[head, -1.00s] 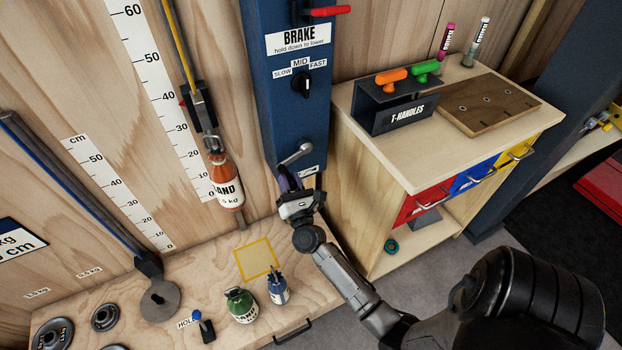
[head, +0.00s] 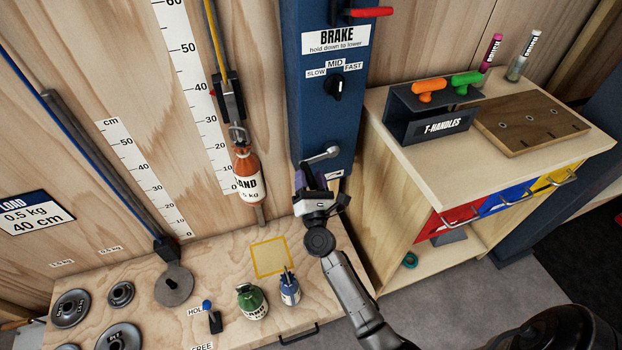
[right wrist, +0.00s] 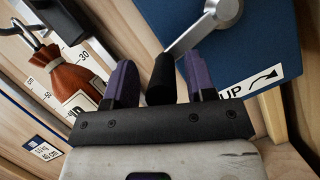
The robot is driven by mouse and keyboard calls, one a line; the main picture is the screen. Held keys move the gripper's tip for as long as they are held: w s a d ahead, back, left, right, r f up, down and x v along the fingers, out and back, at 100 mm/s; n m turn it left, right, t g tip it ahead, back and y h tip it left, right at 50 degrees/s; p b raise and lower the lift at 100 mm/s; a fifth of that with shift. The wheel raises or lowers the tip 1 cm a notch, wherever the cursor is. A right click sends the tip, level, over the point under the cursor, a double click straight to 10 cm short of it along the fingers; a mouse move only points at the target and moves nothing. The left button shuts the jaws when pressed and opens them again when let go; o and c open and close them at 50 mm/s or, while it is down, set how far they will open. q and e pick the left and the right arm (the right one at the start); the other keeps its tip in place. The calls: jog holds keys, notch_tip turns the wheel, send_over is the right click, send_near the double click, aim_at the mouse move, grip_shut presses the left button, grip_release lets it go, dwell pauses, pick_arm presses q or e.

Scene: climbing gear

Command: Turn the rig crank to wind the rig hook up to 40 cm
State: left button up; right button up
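The rig crank (head: 322,156) is a silver lever low on the blue post, pointing left; in the right wrist view its lever (right wrist: 200,30) ends in a black handle (right wrist: 161,80). My right gripper (head: 305,178) is at it. In the right wrist view its purple fingers (right wrist: 160,82) stand open on both sides of the handle, with small gaps. The rig hook (head: 238,134) carries an orange sand bag (head: 247,176). The red pointer (head: 212,92) on its carriage is near the 40 label of the scale (head: 202,100); exact height is unclear. My left gripper is out of view.
The brake lever (head: 368,12) and speed knob (head: 335,87) are higher on the post. A cabinet (head: 400,165) with T-handles stands close on the right. Green (head: 251,302) and blue (head: 289,288) bags and weight discs (head: 71,308) are on the bench below.

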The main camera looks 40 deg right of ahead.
jog(key=shift+s+f, duration=0.1)
jog(key=shift+f, duration=0.05)
jog(key=v, duration=1.3)
jog(key=shift+s+a, duration=0.15)
jog(key=shift+s, duration=0.2)
jog(key=w+d+r+n+y+p, duration=0.1)
jog(key=w+d+n+p, duration=0.1)
jog(key=w, duration=0.1)
jog(key=w+d+r+n+t+y+p, duration=0.1)
jog(key=w+d+r+n+p, duration=0.1)
jog(key=w+d+r+n+t+p, duration=0.1)
jog(key=w+d+n+p, duration=0.1)
jog(key=w+p, duration=0.1)
jog(key=shift+w+d+r+n+y, duration=0.15)
jog(key=shift+w+d+n+y, duration=0.05)
jog(key=shift+w+n+y, duration=0.2)
jog(key=shift+w+d+r, duration=0.25)
jog(key=shift+w, duration=0.2)
